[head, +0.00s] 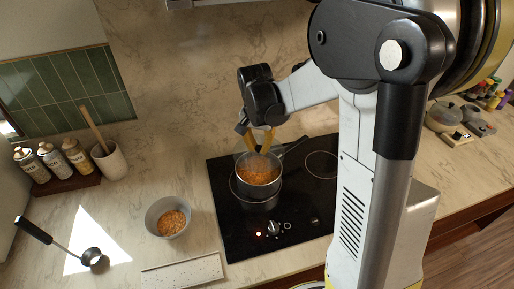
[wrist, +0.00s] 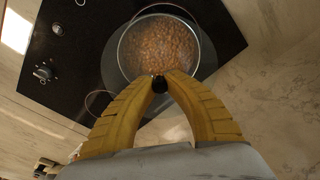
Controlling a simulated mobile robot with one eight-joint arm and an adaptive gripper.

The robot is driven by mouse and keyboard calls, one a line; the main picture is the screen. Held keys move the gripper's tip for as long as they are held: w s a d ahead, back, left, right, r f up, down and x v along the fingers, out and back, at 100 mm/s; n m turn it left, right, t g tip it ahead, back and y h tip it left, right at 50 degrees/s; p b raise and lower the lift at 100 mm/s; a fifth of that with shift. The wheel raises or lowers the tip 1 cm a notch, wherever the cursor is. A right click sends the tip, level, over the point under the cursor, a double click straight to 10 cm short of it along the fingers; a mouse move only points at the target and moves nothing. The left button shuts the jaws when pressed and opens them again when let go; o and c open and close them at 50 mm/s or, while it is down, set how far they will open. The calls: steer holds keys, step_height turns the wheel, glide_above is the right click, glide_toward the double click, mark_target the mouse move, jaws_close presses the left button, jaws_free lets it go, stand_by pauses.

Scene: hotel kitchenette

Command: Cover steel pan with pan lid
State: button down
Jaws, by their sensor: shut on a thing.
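The steel pan (head: 259,191) stands on the black cooktop and holds orange-brown food. Its handle points up and to the right in the head view. The pan lid (wrist: 135,32) looks like clear glass with a thin rim; the food shows through it in the wrist view. My gripper (head: 262,150) is over the pan, its yellow fingers pointing down. In the wrist view my gripper (wrist: 160,80) is shut on the lid's black knob (wrist: 160,85). The lid lies over the pan opening; I cannot tell whether its rim touches the pan all round.
The cooktop (head: 229,228) has a lit red light beside its knobs. A bowl of orange-brown food (head: 168,231), a ladle (head: 91,257) and a white board (head: 182,274) lie left of it. Bottles (head: 77,156) and a utensil cup (head: 111,162) stand further left.

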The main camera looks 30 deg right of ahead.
steer(key=shift+w, duration=0.15)
steer(key=shift+s+f+b, duration=0.25)
steer(key=shift+f+b, duration=0.3)
steer(key=shift+f, duration=0.1)
steer(key=shift+w+f+b, duration=0.1)
steer(key=shift+f+b, duration=1.5)
steer(key=shift+f, duration=0.6)
steer(key=shift+f+b, duration=0.4)
steer(key=shift+b, duration=0.2)
steer(key=c, duration=0.9)
jaws_free()
steer(key=shift+o, duration=0.2)
steer(key=shift+r, duration=0.15)
